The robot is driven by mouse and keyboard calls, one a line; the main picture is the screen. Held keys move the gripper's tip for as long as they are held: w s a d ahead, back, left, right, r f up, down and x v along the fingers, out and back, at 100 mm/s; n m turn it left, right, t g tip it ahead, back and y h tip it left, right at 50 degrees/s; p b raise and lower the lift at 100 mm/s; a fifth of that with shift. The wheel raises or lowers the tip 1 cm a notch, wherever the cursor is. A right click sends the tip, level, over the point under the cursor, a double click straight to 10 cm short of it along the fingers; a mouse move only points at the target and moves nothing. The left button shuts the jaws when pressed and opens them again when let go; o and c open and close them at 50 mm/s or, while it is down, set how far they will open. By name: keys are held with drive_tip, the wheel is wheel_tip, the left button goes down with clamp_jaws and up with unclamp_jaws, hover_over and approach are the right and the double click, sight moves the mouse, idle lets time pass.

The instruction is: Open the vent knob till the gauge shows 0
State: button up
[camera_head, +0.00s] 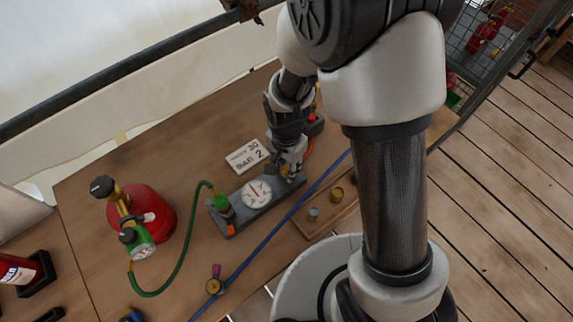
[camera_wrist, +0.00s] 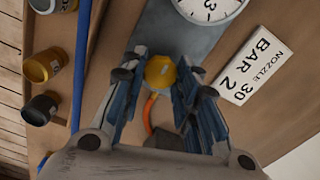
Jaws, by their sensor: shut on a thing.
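The yellow vent knob (camera_wrist: 160,72) sits on the grey base plate (camera_wrist: 172,30) in the wrist view. My gripper (camera_wrist: 160,78) has a finger on each side of it and is shut on it. In the head view my gripper (camera_head: 290,170) reaches down to the right end of the plate and largely hides the knob. The white gauge (camera_head: 257,193) is on the plate, left of my gripper, with a red mark on its dial. It also shows cut off at the top of the wrist view (camera_wrist: 212,6). I cannot read its needle value.
A card (camera_head: 246,156) reads "NOZZLE 30 BAR 2". A red cylinder (camera_head: 150,215) with a green hose (camera_head: 180,252) stands left. A blue hose (camera_head: 262,248) crosses in front of the plate. A wooden tray (camera_head: 325,229) with small fittings lies right of it.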

sight(286, 169)
drive_tip(key=n, duration=0.6)
drive_tip(key=shift+p, duration=0.4)
drive_tip(key=n, duration=0.6)
idle(0.3)
drive_tip(key=o, duration=1.1)
drive_tip(key=shift+c, duration=0.2)
drive_tip(key=shift+r, duration=0.15)
wheel_tip(286, 169, up, 12)
